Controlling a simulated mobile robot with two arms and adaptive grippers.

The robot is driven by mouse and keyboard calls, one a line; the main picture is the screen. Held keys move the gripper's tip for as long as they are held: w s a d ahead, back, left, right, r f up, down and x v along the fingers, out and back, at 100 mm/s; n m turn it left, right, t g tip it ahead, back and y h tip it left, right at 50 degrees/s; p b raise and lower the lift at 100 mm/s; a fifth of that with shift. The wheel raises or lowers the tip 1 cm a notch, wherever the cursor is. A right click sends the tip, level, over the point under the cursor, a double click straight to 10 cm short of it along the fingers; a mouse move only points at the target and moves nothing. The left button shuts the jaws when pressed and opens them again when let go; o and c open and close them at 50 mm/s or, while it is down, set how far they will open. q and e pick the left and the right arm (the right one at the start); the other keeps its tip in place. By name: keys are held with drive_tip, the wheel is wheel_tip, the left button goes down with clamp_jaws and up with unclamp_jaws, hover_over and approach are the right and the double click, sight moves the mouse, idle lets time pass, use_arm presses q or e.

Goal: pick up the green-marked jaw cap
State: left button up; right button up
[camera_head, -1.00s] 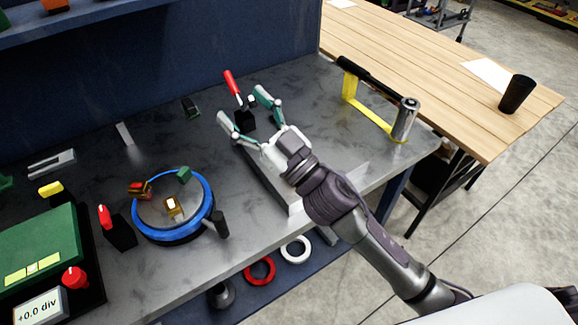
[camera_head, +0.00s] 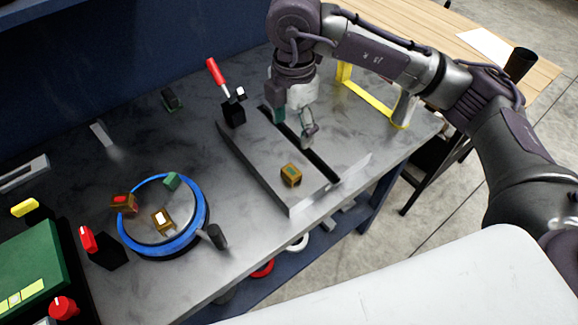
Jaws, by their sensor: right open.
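The green-marked jaw cap (camera_head: 291,175) is a small gold-brown block with a green patch on top. It sits on the grey slotted plate (camera_head: 262,165), near its front end and beside the dark slot. My right gripper (camera_head: 293,128) points down over the plate, behind the cap. Its two fingers are apart, with nothing between them, and it does not touch the cap. My left gripper is not in view.
A blue-rimmed round table (camera_head: 203,212) on the left carries a white-marked cap (camera_head: 162,221), a red-marked cap (camera_head: 123,203) and a green block (camera_head: 171,181). A red-handled clamp (camera_head: 233,110) stands behind the plate. A yellow frame (camera_head: 375,104) stands at the right.

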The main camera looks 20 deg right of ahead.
drive_tip(key=p, duration=0.2)
hover_over(291, 171)
drive_tip(key=f, duration=0.8)
drive_tip(key=shift+w+d, duration=0.15)
drive_tip(key=shift+d, duration=0.05)
drive_tip(key=shift+f, duration=0.45)
drive_tip(key=f+p, duration=0.2)
drive_tip(key=f, duration=0.1)
drive_tip(key=shift+s+a+f, duration=0.2)
drive_tip(key=shift+f, duration=0.6)
drive_tip(key=shift+c, duration=0.2)
drive_tip(key=c, duration=1.3)
drive_tip(key=shift+o, duration=0.2)
drive_tip(key=shift+r, duration=0.1)
